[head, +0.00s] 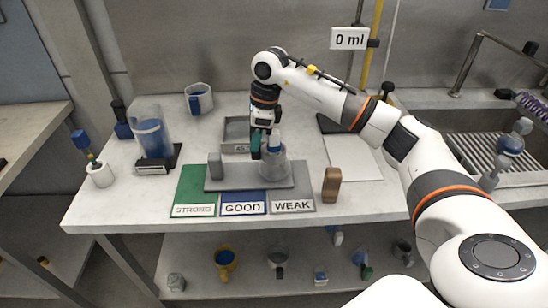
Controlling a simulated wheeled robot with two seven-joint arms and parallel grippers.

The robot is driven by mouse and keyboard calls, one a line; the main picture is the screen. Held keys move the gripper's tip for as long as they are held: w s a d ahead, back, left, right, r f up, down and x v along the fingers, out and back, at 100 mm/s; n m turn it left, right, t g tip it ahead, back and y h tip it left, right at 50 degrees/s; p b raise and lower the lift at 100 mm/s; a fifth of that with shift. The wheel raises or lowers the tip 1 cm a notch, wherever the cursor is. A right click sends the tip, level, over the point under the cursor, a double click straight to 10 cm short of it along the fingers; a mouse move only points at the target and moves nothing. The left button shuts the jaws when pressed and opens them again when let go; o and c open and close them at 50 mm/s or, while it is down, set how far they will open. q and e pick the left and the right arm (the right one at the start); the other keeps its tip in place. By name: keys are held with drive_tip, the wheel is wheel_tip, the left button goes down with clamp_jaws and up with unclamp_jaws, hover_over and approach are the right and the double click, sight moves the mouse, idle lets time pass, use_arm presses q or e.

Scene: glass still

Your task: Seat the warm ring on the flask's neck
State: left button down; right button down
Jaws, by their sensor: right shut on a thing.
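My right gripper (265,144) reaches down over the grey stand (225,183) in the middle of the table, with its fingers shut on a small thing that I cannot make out. A clear glass vessel (274,168), perhaps the flask, stands on the stand right under and beside the fingers. A bit of blue and white shows at its top. The fingers and the glass overlap in the picture, so I cannot tell whether they touch. I cannot pick out the warm ring. My left gripper is not in view.
STRONG (194,211), GOOD (243,209) and WEAK (292,206) mats lie in front. A brown block (331,185) is at right, a tall jug (151,135) at left.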

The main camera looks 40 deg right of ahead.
drive_tip(key=c, duration=1.1)
unclamp_jaws()
drive_tip(key=b+v, duration=0.1)
drive_tip(key=v, duration=1.1)
drive_tip(key=shift+b, duration=0.3)
drive_tip(key=shift+f, duration=0.1)
